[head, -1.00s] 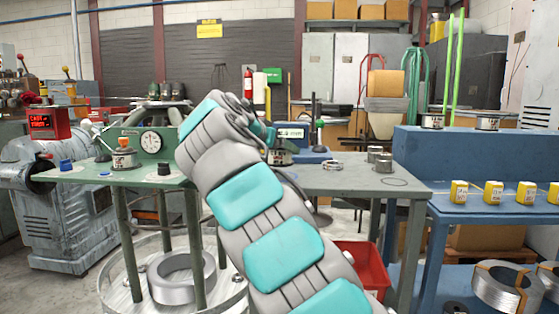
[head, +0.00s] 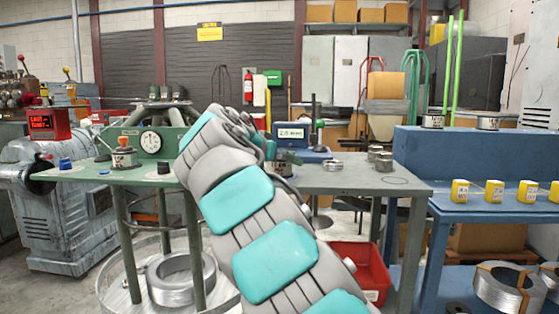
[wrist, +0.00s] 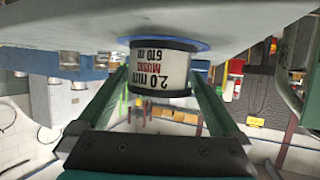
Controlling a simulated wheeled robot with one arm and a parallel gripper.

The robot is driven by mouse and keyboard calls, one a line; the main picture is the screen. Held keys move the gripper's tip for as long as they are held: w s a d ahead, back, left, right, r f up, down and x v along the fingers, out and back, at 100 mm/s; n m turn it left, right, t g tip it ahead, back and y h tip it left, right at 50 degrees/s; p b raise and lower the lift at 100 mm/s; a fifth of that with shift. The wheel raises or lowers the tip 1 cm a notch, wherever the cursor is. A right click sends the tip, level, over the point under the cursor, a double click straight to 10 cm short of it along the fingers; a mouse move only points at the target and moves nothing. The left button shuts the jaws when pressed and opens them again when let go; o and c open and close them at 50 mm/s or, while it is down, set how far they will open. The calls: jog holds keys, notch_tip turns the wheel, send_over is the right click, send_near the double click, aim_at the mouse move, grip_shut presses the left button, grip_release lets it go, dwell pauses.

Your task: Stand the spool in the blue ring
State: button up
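In the head view the spool (head: 284,167) is partly hidden behind my arm, and the blue ring there is covered.
A green table (head: 150,178) with a dial gauge (head: 151,142) stands left. A red bin (head: 365,265) is below.

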jog(key=shift+r, duration=0.1)
jog(key=v, duration=1.2)
